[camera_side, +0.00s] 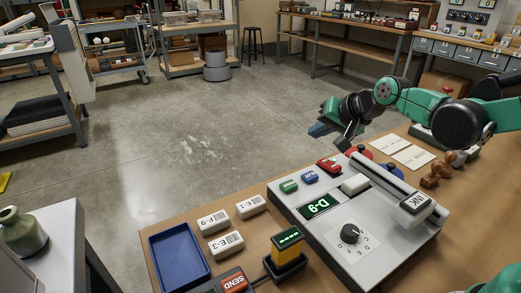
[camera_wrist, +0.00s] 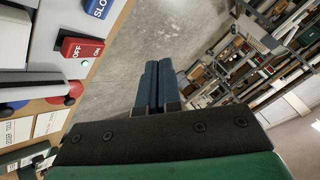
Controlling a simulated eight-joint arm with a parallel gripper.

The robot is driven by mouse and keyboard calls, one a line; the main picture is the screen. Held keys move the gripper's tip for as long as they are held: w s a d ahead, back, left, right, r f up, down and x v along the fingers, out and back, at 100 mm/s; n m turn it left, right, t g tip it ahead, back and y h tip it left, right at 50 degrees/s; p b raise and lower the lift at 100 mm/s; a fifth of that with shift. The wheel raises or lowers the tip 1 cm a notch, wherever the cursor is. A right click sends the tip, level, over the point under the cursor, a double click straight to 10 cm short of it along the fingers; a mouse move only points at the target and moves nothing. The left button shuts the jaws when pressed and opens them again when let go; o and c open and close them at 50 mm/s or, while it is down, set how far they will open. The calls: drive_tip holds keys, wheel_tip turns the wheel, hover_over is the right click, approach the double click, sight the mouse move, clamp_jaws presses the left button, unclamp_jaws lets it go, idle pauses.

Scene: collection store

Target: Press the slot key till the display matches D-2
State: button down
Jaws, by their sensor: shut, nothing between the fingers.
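The grey console (camera_side: 385,240) on the bench has a green-lit display (camera_side: 320,205) that reads D-9. Its blue key (camera_side: 310,177) sits beyond the display, between a green key (camera_side: 289,186) and a red OFF/ON switch (camera_side: 328,166). In the wrist view the blue key (camera_wrist: 98,8) is cut off by the top edge, with "SLO" readable. The red switch (camera_wrist: 80,48) shows below it. My gripper (camera_side: 318,130) is shut and empty, beyond the console's far edge and apart from the keys. Its dark blue fingers (camera_wrist: 151,85) point over the floor.
A lettered dial (camera_side: 350,234) and a long arm marked INK (camera_side: 415,203) are on the console. Labelled white boxes (camera_side: 228,243), a blue tray (camera_side: 180,257) and a yellow-green device (camera_side: 287,245) stand left. Wooden stamps (camera_side: 437,175) lie right.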

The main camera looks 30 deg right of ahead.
sight(312, 177)
drive_tip(key=shift+f, duration=4)
drive_tip(key=shift+f, duration=0.1)
drive_tip(key=shift+f, duration=0.35)
drive_tip(key=shift+f, duration=0.45)
drive_tip(key=shift+r, duration=0.9)
drive_tip(key=shift+r, duration=2.5)
